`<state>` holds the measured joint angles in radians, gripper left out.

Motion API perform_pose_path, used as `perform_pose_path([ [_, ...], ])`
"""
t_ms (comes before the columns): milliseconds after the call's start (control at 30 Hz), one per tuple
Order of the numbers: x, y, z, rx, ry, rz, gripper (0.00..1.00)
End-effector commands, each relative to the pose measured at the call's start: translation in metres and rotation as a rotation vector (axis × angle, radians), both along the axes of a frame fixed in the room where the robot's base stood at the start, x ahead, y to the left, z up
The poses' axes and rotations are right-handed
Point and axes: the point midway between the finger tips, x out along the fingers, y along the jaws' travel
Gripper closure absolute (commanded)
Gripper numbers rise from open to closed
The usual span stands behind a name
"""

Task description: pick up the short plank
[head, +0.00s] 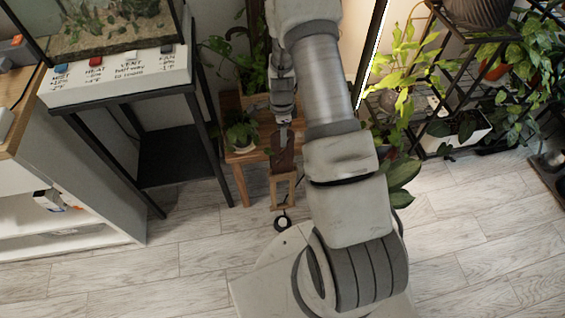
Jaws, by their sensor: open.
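My gripper (284,122) is at the end of my arm, above the small wooden plant stand (236,158), pointing down. Its jaws are small in view, and they are open. A short reddish-brown flat piece (282,158), which looks like the short plank, shows just below the fingertips at the stand's right side. I cannot tell whether the fingers touch it or stand apart from it. My arm passes close on its right and hides what is behind.
A small potted plant (241,133) stands on the wooden stand, left of my gripper. A black metal table (176,150) with a glass tank is farther left. A black plant rack (440,110) with leafy plants is at right.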

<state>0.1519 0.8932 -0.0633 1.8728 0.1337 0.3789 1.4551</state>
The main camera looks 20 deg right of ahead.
Motion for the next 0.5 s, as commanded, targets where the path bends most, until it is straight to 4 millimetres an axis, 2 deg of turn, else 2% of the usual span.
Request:
perform_pose_path([
  [300,0.002,-0.004,-0.046,0.002,0.003,0.0,0.55],
  [500,0.003,-0.004,-0.049,0.0,0.0,0.0,0.55],
])
